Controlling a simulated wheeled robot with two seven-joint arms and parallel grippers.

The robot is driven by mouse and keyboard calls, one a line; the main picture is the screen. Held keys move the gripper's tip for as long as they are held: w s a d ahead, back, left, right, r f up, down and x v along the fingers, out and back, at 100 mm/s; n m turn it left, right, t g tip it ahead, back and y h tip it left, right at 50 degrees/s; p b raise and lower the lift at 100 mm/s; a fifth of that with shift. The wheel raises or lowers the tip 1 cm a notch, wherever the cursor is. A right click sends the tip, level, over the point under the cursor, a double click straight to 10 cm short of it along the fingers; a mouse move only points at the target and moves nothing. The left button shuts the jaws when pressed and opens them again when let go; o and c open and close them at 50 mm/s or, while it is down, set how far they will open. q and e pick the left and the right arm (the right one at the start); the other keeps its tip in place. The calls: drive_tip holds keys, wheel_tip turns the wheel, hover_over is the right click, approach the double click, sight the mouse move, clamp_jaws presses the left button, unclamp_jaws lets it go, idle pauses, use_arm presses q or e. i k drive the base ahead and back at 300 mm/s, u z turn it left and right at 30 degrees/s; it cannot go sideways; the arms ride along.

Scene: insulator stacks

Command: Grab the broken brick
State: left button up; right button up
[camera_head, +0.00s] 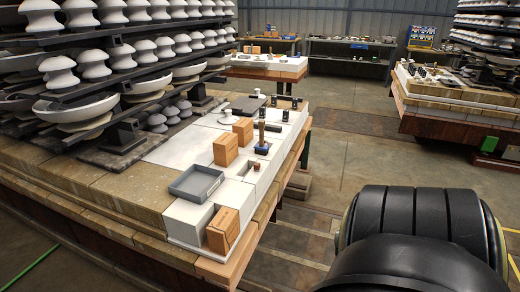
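An orange-brown brick (223,230) stands at the near corner of the white work surface (180,218), with a dark crack-like line on its face. A second orange-brown brick (225,149) and a third brick (243,131) stand farther back and look whole from here. Neither of my grippers is in view. A large black rounded part of my own body, likely an arm link, fills the lower right, well apart from the bricks.
A dark-blue-based tool with a wooden handle (262,138) stands near the right edge. Racks of white insulators (95,60) rise at the left. Open floor (345,125) lies right of the table.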

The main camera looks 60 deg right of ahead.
sight(223, 230)
drive_tip(key=z, duration=0.05)
drive_tip(key=i, duration=2.4)
drive_tip(key=z, duration=2.8)
